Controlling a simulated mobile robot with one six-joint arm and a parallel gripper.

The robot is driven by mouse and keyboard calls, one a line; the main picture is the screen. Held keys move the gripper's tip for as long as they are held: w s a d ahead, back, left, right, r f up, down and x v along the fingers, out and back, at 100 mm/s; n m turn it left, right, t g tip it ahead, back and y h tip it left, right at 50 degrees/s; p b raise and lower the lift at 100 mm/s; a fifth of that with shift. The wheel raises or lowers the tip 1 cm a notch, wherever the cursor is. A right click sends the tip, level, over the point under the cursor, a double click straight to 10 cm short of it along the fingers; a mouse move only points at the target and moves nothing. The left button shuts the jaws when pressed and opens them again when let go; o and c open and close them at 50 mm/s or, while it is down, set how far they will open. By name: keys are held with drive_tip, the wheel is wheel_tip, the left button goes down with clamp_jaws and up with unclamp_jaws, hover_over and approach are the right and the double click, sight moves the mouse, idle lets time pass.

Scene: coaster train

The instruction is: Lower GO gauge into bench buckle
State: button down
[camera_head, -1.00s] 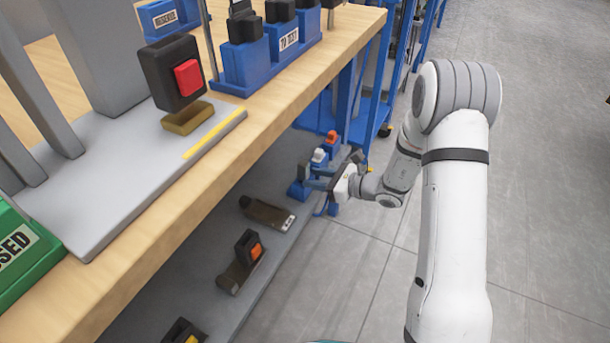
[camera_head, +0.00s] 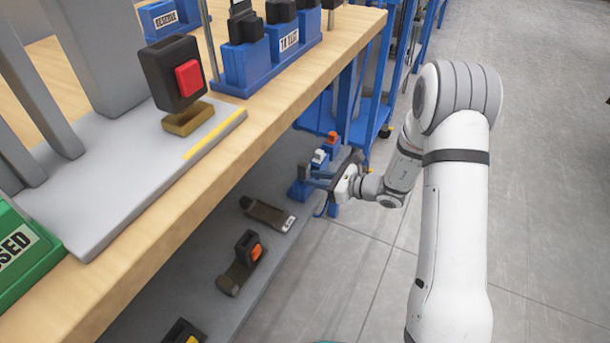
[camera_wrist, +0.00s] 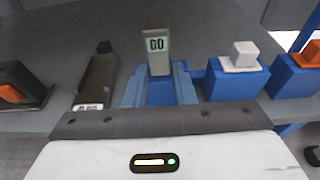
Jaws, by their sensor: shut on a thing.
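The GO gauge (camera_wrist: 156,52), a grey upright block with a "GO" label, stands in the middle of the wrist view between my blue-grey fingers. My gripper (camera_wrist: 158,72) is shut on it, low at a blue block (camera_wrist: 160,93). Whether the gauge is seated in that block or clear of it, I cannot tell. A black buckle with a red button (camera_head: 172,75) stands on a yellow base on the bench top, well above my gripper.
Blue blocks with a white knob (camera_wrist: 240,60) and an orange knob (camera_wrist: 305,60) stand to the right. A dark empty tray (camera_wrist: 97,82) and an orange-buttoned buckle (camera_wrist: 15,88) lie left. The wooden bench edge (camera_head: 290,95) overhangs the shelf.

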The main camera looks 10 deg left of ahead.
drive_tip(key=shift+r, duration=0.2)
drive_tip(key=shift+w+r+p, duration=0.1)
drive_tip(key=shift+r+p, duration=1.95)
drive_tip(key=shift+r, duration=0.7)
drive_tip(key=s+d, duration=0.2)
drive_tip(key=d, duration=0.3)
drive_tip(key=shift+d, duration=0.35)
